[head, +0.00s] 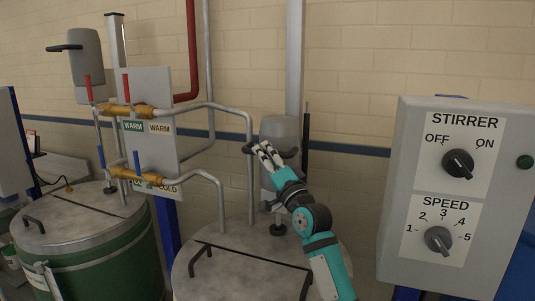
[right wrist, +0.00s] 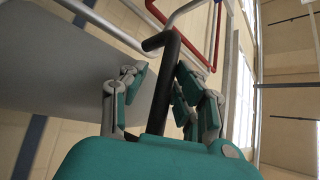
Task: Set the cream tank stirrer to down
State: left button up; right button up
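A grey stirrer head (head: 279,128) with a dark handle stands on a pale column above the right-hand tank (head: 225,265). That tank's body colour is hardly visible. My right gripper (head: 262,150) is at the handle, in front of the stirrer head. In the right wrist view, the black handle (right wrist: 164,85) runs between my right gripper's fingers (right wrist: 160,80). The fingers look spread, with a gap on the left side of the handle; contact on the right side is unclear. My left gripper is not in view.
A green tank (head: 105,265) with another stirrer head (head: 86,55) above it stands at the left. Pipes and valves (head: 130,112) stand between the tanks. A grey control box (head: 395,200) with stirrer and speed knobs stands close at the right.

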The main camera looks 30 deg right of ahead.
jog(key=shift+o, duration=1.1)
jog(key=shift+f, duration=0.1)
jog(key=shift+w, duration=0.15)
jog(key=shift+s, duration=0.25)
jog(key=v, duration=1.1)
jog(key=shift+s, duration=0.25)
jog(key=shift+f, duration=0.2)
